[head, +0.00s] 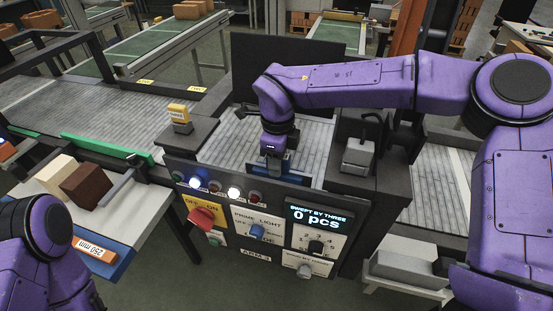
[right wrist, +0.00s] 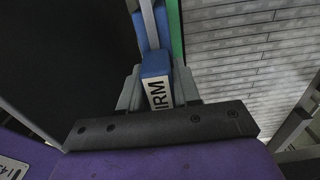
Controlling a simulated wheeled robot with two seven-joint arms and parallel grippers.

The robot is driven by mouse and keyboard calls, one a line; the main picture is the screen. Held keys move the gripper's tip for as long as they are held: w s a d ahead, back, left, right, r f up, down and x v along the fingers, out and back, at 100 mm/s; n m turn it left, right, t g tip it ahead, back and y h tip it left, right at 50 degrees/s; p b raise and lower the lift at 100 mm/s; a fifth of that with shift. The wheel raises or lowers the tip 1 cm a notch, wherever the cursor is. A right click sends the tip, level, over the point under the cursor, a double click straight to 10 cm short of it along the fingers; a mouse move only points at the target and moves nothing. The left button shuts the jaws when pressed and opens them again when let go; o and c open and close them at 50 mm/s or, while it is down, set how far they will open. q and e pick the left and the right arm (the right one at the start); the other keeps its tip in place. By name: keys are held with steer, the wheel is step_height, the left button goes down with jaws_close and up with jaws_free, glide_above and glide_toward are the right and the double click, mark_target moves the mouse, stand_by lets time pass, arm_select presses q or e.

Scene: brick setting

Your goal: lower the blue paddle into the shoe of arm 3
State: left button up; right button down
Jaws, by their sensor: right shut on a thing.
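My right gripper (head: 271,152) reaches in from the right above the near edge of the conveyor, just behind the ARM 3 control panel (head: 255,253). It is shut on the blue paddle (head: 274,168). In the right wrist view the paddle's blue grip (right wrist: 154,68) with a white FIRM label sits between the grey fingers (right wrist: 157,92). A long blue part shows low along the belt edge in the head view. The shoe of arm 3 cannot be made out clearly. My left arm shows at the lower left, but its gripper is outside the view.
A yellow-topped post (head: 179,116) stands left of the gripper and a grey block (head: 358,157) on a dark housing stands right. Cream (head: 55,173) and brown (head: 86,186) blocks sit on the left shelf. A dark upright panel (head: 290,62) stands behind the gripper.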

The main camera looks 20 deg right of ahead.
steer(key=shift+f+b, duration=1.45)
steer(key=shift+f, duration=1.55)
steer(key=c, duration=0.7)
jaws_free()
steer(key=shift+r, duration=0.1)
step_height(320, 180, up, 10)
steer(key=shift+r+b, duration=0.25)
steer(key=shift+b, duration=0.35)
